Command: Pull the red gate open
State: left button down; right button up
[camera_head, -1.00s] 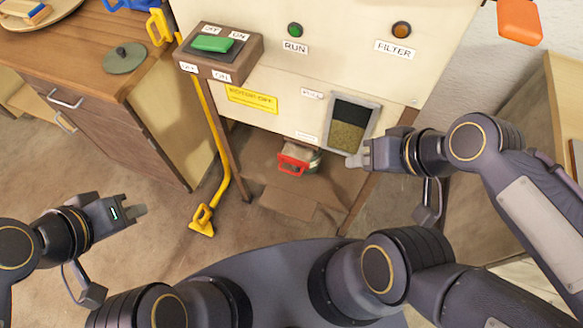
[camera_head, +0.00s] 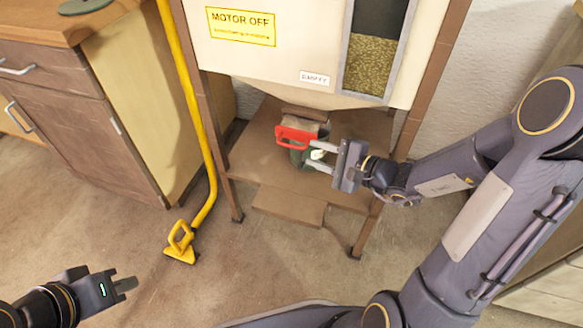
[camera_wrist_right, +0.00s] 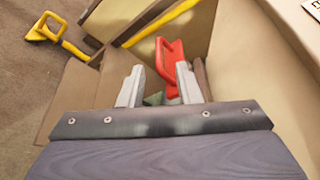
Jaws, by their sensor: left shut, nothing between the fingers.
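The red gate (camera_head: 294,136) has a loop handle and sits under the hopper of the cream machine, above a low brown shelf. It also shows in the right wrist view (camera_wrist_right: 170,62), just beyond and partly between the fingertips. My right gripper (camera_head: 316,155) is open, with its two fingers apart, right beside the gate's right end. In the right wrist view my right gripper (camera_wrist_right: 160,86) has no clear grip on the red part. My left gripper (camera_head: 128,285) is shut and empty, low at the left, far from the gate. A greyish-green container partly shows below the gate.
The machine's brown legs (camera_head: 236,213) frame the shelf (camera_head: 245,160). A yellow lever (camera_head: 200,120) with a foot stands left of them. A wooden cabinet (camera_head: 75,110) is at the left. A window of grain (camera_head: 371,65) and a yellow "MOTOR OFF" label (camera_head: 241,26) are above.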

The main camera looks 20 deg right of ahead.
aim_at(299, 148)
jog(key=b+x, duration=0.2)
jog(key=x, duration=0.6)
jog(key=shift+d+f, duration=0.2)
grip_shut()
